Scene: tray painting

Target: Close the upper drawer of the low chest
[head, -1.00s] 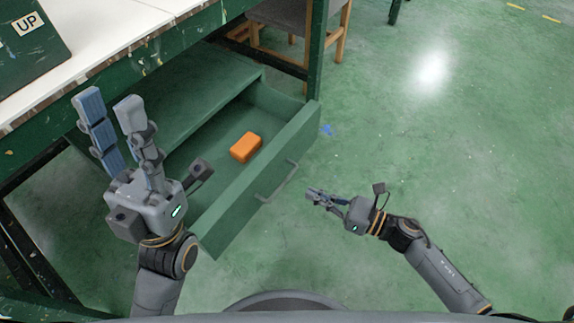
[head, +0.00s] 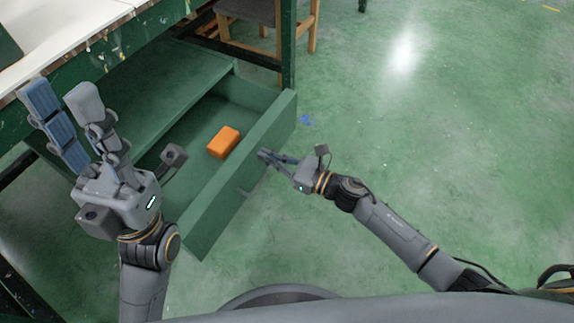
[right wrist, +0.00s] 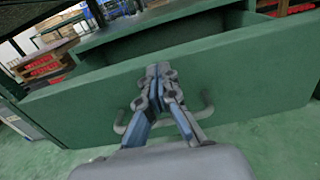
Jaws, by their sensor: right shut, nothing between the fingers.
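The low chest (head: 165,88) is green and stands under the workbench. Its upper drawer (head: 215,205) is pulled out, with an orange block (head: 224,142) lying inside. The drawer front also fills much of the right wrist view (right wrist: 260,85), with its bar handle (right wrist: 122,122) behind the fingers. My right gripper (head: 263,153) is shut and empty, its fingertips at or very close to the outer face of the drawer front, near the handle; contact cannot be told. In the right wrist view its fingertips (right wrist: 158,72) meet. My left gripper (head: 62,95) is open and empty, raised left of the drawer.
The paint-spotted workbench (head: 118,42) stands above the chest, its green leg beside the drawer's far end. A wooden chair (head: 262,15) stands behind. The green floor (head: 430,150) to the right is clear apart from small blue marks.

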